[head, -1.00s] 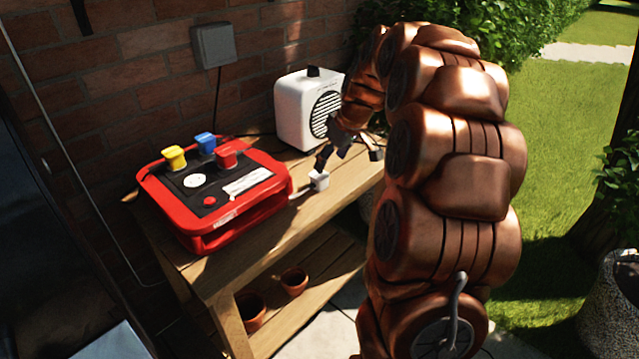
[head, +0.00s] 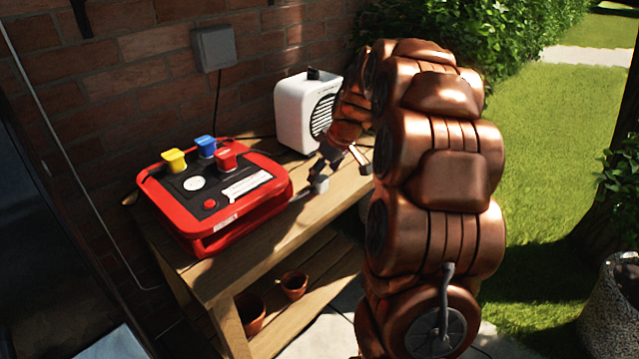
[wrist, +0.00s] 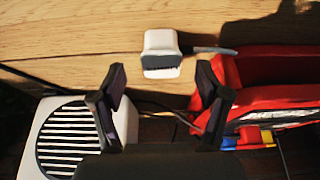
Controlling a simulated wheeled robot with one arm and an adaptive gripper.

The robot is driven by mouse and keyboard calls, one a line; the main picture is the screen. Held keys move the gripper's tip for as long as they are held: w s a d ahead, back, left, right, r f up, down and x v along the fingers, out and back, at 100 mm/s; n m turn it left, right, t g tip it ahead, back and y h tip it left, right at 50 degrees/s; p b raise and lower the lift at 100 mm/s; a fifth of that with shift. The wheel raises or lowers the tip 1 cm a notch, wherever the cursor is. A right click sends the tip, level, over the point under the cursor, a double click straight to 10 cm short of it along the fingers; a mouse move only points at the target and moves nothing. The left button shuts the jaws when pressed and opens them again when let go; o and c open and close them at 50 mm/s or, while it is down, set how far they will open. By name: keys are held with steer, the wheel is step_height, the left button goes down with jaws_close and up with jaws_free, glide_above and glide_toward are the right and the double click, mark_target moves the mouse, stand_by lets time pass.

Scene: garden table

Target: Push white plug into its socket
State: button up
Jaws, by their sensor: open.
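The white plug (head: 320,184) lies on the wooden table between the red socket box and the white speaker-like unit. It also shows in the wrist view (wrist: 160,42), just beyond my fingertips, with a grey cable leaving its side. My gripper (head: 345,160) is open and empty, above the table and close to the plug. In the wrist view its two dark fingers (wrist: 160,82) stand apart, with the plug ahead of the gap and not between them. The red box (head: 215,236) bears yellow, blue and red sockets or plugs on top. No white socket can be made out.
A white unit with a round grille (head: 296,112) stands behind my gripper against the brick wall. A grey wall box (head: 214,48) hangs above. Terracotta pots (head: 293,285) sit on the lower shelf. The table's front strip is bare.

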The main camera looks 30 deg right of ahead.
mark_target(320, 178)
steer(key=x, duration=0.3)
steer(key=shift+w+a+f, duration=0.15)
steer(key=shift+w+f, duration=0.05)
steer(key=shift+f, duration=0.05)
steer(key=shift+c, duration=0.4)
steer(key=c, duration=1.1)
steer(key=shift+r, duration=0.15)
steer(key=shift+r, duration=1.6)
steer(key=s+a, duration=0.3)
steer(key=s, duration=0.1)
steer(key=s+a+r, duration=0.1)
steer(key=s+a, duration=0.2)
steer(key=s, duration=0.1)
steer(key=s+a, duration=0.2)
steer(key=s, duration=0.3)
steer(key=shift+s+a+r, duration=0.15)
steer(key=shift+a+r, duration=0.15)
steer(key=shift+a, duration=0.1)
